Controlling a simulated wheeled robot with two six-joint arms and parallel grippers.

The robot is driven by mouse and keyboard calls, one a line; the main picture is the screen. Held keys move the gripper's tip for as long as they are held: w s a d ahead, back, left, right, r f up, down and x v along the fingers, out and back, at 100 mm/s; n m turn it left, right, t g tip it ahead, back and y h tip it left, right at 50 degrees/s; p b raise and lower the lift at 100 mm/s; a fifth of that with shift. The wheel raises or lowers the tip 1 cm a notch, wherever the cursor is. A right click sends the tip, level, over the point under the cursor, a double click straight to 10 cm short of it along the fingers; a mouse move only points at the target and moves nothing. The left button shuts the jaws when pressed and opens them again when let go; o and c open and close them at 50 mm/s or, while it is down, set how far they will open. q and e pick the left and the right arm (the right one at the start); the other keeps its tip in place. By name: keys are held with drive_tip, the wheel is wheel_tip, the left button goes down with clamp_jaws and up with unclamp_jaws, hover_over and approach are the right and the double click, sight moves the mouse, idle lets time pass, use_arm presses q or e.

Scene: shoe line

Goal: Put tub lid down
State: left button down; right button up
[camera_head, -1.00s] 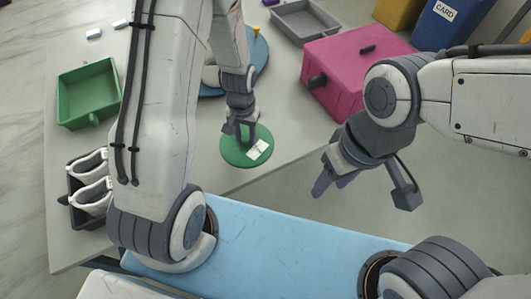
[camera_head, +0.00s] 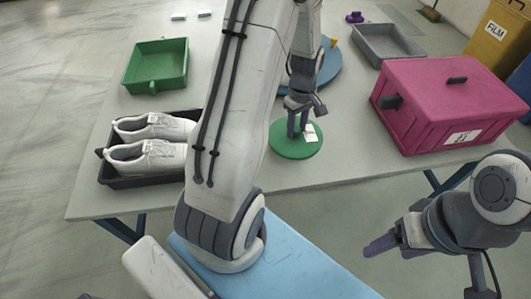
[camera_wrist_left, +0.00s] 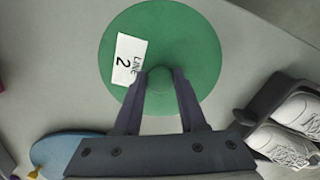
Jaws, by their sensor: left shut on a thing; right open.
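The tub lid is a round green disc (camera_head: 284,146) with a white label; in the left wrist view the lid (camera_wrist_left: 195,40) has a label reading "LINE 2". My left gripper (camera_head: 298,130) is over the lid, and in the left wrist view its fingers (camera_wrist_left: 160,80) are shut on the small knob at the lid's middle. The lid looks flat and close to the grey table; whether it touches the table I cannot tell. My right gripper (camera_head: 375,246) is open and empty, off the table's front edge at the right.
A green tub (camera_head: 156,68) stands at the left, with a dark tray (camera_head: 140,180) of white shoes (camera_head: 150,157) in front of it. A pink box (camera_head: 450,105) and a grey tray (camera_head: 388,45) stand at the right. A blue disc (camera_head: 325,75) lies behind my left gripper.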

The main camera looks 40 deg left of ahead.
use_arm(q)
drive_tip(key=s+a+f, duration=0.3)
drive_tip(key=s+a, duration=0.1)
drive_tip(key=s+a+f+b, duration=0.1)
drive_tip(key=a+f, duration=0.1)
drive_tip(key=a, duration=0.1)
drive_tip(key=shift+s+f, duration=0.3)
drive_tip(key=shift+s, duration=0.1)
wheel_tip(320, 180, down, 4)
drive_tip(key=shift+a+f+b, duration=0.1)
drive_tip(key=shift+b, duration=0.35)
drive_tip(key=shift+c, duration=2.3)
unclamp_jaws()
